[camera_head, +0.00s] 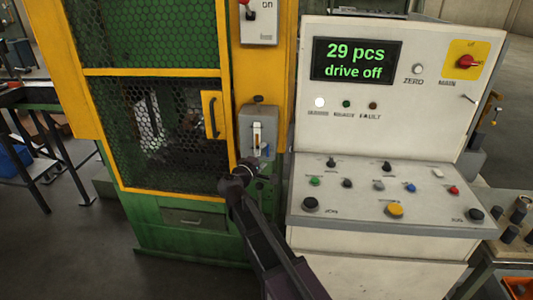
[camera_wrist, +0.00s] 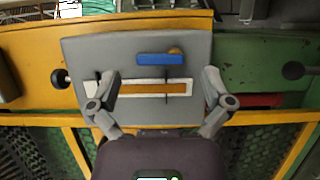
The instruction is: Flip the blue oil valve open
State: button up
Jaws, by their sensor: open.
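The blue oil valve (camera_wrist: 158,58) is a short blue bar with a brass-coloured part at its right end in the wrist view. It lies parallel to a white-framed gauge with an amber strip (camera_wrist: 152,88), on a grey plate (camera_wrist: 85,48). In the head view my gripper (camera_head: 246,170) is below the plate.
A switch box (camera_head: 258,22) sits above. The control console (camera_head: 385,200), with buttons and a screen (camera_head: 355,60) reading "29 pcs drive off", stands close on the right.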

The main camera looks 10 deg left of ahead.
jog(key=v, duration=0.9)
jog(key=shift+s, duration=0.3)
jog(key=shift+a+r, duration=0.1)
jog(key=shift+a, duration=0.05)
